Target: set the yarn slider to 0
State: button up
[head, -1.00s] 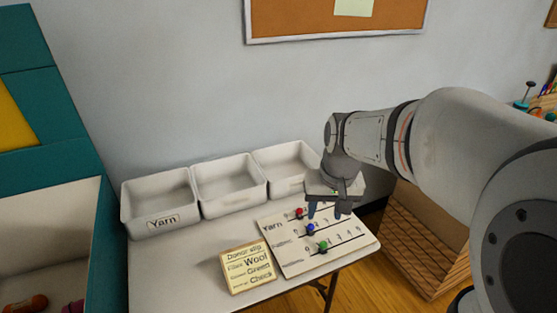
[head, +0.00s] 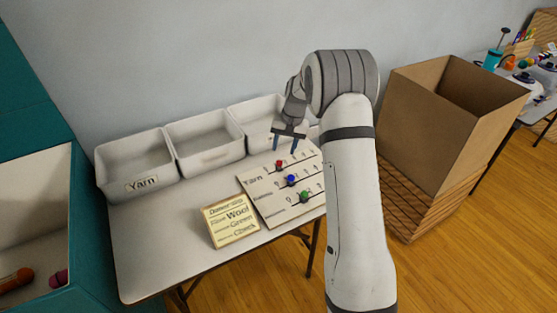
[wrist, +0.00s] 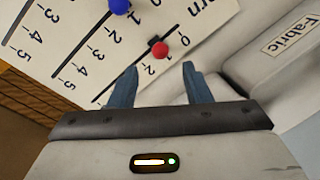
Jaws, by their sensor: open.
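The slider board (head: 262,196) lies on the table with three rows of numbered tracks. The yarn slider's red knob (head: 279,163) is on the top row, beside the word Yarn. My gripper (head: 290,149) is open and empty above the top row. In the wrist view its two blue fingertips (wrist: 160,70) are spread on either side of the red knob, apart from it. I cannot tell their height above the board.
A blue knob (head: 291,180) and a green knob (head: 304,196) stand on the lower rows. A donor slip (head: 230,222) lies left of the board. White bins, one labelled Yarn (head: 136,166), line the wall. A large cardboard box (head: 440,100) stands right.

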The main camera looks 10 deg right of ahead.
aim_at(280, 161)
jog(key=f, duration=0.3)
jog(key=a+f, duration=0.1)
jog(key=f, duration=0.2)
jog(key=shift+w+a+f, duration=0.15)
grip_shut()
dwell(0.4)
